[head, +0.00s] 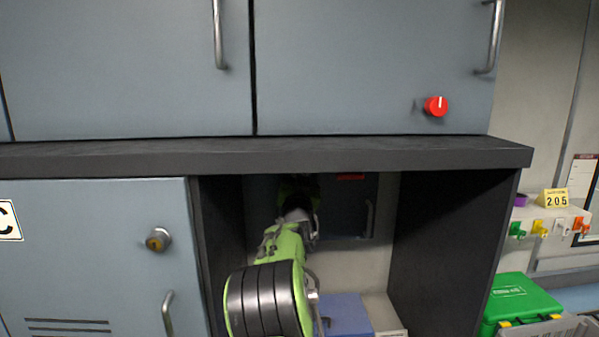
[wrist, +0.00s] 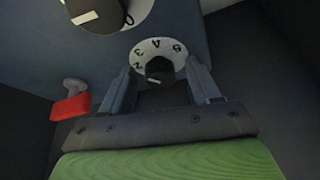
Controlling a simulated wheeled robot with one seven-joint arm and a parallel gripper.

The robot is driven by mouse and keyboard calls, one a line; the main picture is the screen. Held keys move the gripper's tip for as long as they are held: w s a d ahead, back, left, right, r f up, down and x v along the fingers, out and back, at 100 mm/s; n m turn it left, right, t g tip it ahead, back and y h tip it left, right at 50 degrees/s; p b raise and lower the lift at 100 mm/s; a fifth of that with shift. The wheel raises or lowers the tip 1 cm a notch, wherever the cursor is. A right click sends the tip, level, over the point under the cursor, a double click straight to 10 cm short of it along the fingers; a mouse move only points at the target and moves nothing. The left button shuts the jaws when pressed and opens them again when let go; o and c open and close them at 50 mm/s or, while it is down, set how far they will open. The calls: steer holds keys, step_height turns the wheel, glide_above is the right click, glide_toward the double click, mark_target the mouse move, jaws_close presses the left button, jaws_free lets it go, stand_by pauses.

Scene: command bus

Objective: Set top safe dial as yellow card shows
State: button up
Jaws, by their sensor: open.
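The dark safe (head: 345,215) stands back in the open recess under the counter, partly hidden by my arm. A yellow card (head: 555,198) reading 205 stands on the shelf at the right. In the wrist view, a dial (wrist: 148,47) has a white numbered face and a black knob (wrist: 158,68) with a white mark. Its digits look inverted, and I cannot read its setting surely. My gripper (wrist: 160,70) is open, its fingers on either side of that knob; contact is unclear. A second black knob (wrist: 98,12) shows at the upper left. I cannot tell which dial is the top one.
A red-ended handle (wrist: 70,107) lies left of the fingers in the wrist view. The counter edge (head: 270,155) is above my arm, and a dark side wall (head: 445,240) bounds the recess at right. A blue box (head: 345,315) sits below.

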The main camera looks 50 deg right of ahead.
steer(key=c, duration=1)
steer(key=shift+c, duration=0.2)
steer(key=shift+s+d+n+t+y+b, duration=0.1)
steer(key=shift+n+t+y+b, duration=1)
steer(key=shift+n, duration=1.25)
steer(key=shift+s+d+n+t+y+b, duration=0.15)
steer(key=shift+n+t+y+b, duration=0.5)
steer(key=shift+n+b, duration=1.3)
steer(key=shift+s+n+t+y+b, duration=0.1)
steer(key=shift+n+t+y+b, duration=0.7)
steer(key=shift+n, duration=2)
steer(key=shift+y, duration=0.45)
